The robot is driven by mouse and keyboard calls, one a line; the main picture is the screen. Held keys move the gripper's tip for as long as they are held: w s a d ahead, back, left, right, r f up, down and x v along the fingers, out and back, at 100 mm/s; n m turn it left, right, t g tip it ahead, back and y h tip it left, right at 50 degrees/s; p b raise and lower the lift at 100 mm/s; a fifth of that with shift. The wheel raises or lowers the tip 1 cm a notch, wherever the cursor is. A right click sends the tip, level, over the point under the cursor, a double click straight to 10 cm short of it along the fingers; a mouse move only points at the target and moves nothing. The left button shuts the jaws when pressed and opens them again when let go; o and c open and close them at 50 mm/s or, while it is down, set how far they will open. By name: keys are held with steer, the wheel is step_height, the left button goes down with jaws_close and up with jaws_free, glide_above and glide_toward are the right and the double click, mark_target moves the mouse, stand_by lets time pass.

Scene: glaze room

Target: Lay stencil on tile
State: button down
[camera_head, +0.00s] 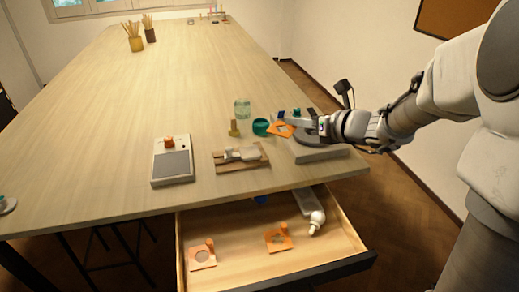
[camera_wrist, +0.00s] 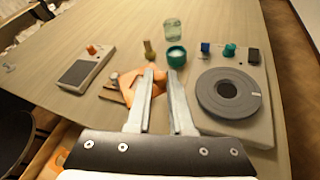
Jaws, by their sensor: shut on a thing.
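My gripper (camera_head: 291,121) is shut on an orange stencil (camera_head: 278,129), which it holds over the table's right part. In the wrist view, the stencil (camera_wrist: 129,80) is partly hidden by the fingers of my gripper (camera_wrist: 161,73). A wooden board (camera_head: 221,166) with a pale flat piece (camera_head: 238,155) on it lies left and nearer in the head view. I cannot tell for sure whether this piece is the tile. In the wrist view, the board (camera_wrist: 110,97) is largely hidden behind the stencil and the left finger.
A grey round turntable device (camera_wrist: 258,128) stands right of my gripper. A teal pot (camera_head: 261,127), a glass jar (camera_head: 242,107) and a brass piece (camera_head: 234,129) stand near. A flat device (camera_head: 173,164) with an orange knob is left. The drawer (camera_head: 215,279) is open, holding two orange stencils and a white bottle (camera_head: 316,220).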

steer(key=b, duration=0.2)
glide_above(263, 153)
step_height(263, 153, down, 6)
steer(key=shift+r, duration=0.1)
steer(key=shift+f+b, duration=0.9)
steer(key=shift+f, duration=1.05)
steer(key=shift+f, duration=0.1)
steer(key=c, duration=0.8)
jaws_free()
